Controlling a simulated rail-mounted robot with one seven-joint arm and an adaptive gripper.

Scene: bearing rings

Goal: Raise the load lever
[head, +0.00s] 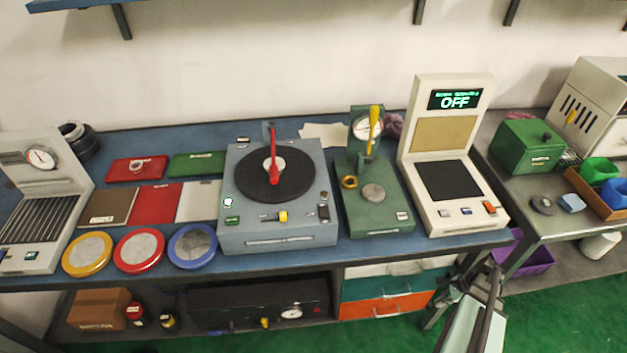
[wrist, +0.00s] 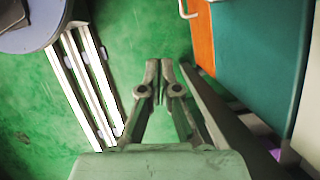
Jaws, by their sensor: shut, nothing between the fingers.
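A green bench device (head: 378,205) with a round dial gauge stands right of the middle of the table in the head view. A yellow-handled lever (head: 374,130) stands nearly upright on it. To its left, a grey turntable unit (head: 280,235) has a dark disc and a red-handled lever (head: 273,160) over the disc's centre. I cannot tell from labels which is the load lever. My gripper (wrist: 160,68) is shut and empty in the wrist view, above the green floor and beside the drawers, touching no lever. My arm shows low at the right in the head view.
A beige unit (head: 452,190) reading OFF stands right of the green device. Coloured discs, flat plates and a gauge unit (head: 42,165) fill the table's left. Orange and teal drawers (wrist: 245,50) lie below the tabletop. The floor (wrist: 130,30) near my gripper is mostly clear.

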